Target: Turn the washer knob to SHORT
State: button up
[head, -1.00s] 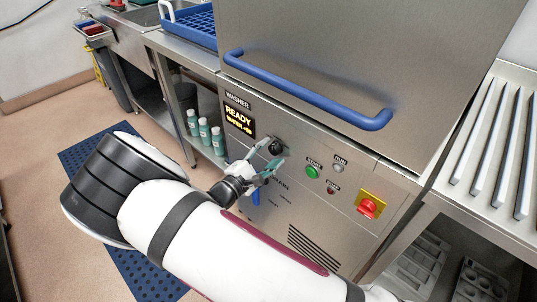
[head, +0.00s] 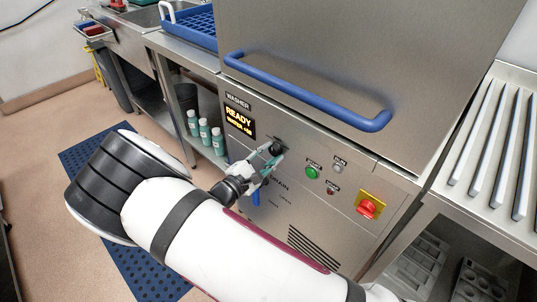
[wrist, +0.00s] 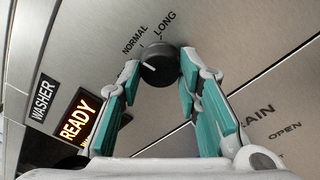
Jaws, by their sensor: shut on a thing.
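The washer knob (wrist: 160,66) is a round black dial with a white pointer line, on the steel front panel of the washer (head: 300,225). The SHORT label is not visible; my left finger covers part of the panel there. My gripper (wrist: 159,64) is shut on the knob, with one teal-padded finger on each side.
A lit display (head: 239,121) reads READY. Right of the knob are a green button (head: 312,172) and a red-on-yellow switch (head: 368,208). A blue door handle (head: 310,92) juts out above. A drain control with a blue lever (head: 256,198) sits below.

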jog(key=n+p, duration=0.1)
jog(key=n, duration=0.3)
jog(key=shift+n+g+p, duration=0.3)
jog(key=shift+n+g, duration=0.2)
jog(key=shift+n, duration=1.6)
jog(key=o, duration=1.1)
jog(key=shift+o, duration=0.2)
jog(key=f+v, duration=0.1)
jog(key=v, duration=1.1)
jog(key=shift+r, duration=0.4)
